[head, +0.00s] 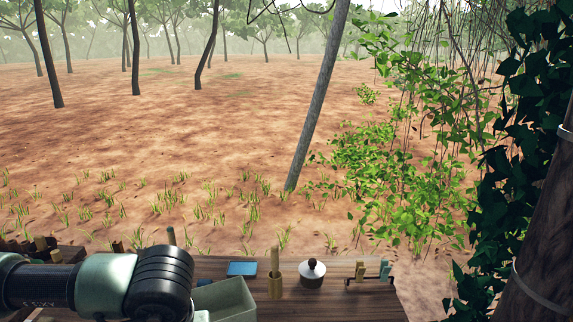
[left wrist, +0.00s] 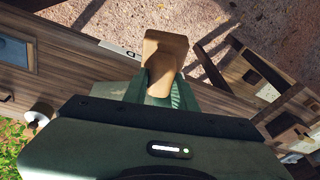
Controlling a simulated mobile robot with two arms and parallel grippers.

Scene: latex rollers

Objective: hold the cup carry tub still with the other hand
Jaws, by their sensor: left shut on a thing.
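A grey-green open tub (head: 236,302) sits at the near edge of the wooden table in the head view, partly cut off by the bottom edge. It is the likeliest cup carry tub; no cup can be made out in it. My left arm comes in from the left and bends down beside the tub; its fingertips are hidden there. In the left wrist view my left gripper (left wrist: 160,92) is shut on a tan wooden piece (left wrist: 165,48), whose full shape I cannot tell. My right gripper is in neither view.

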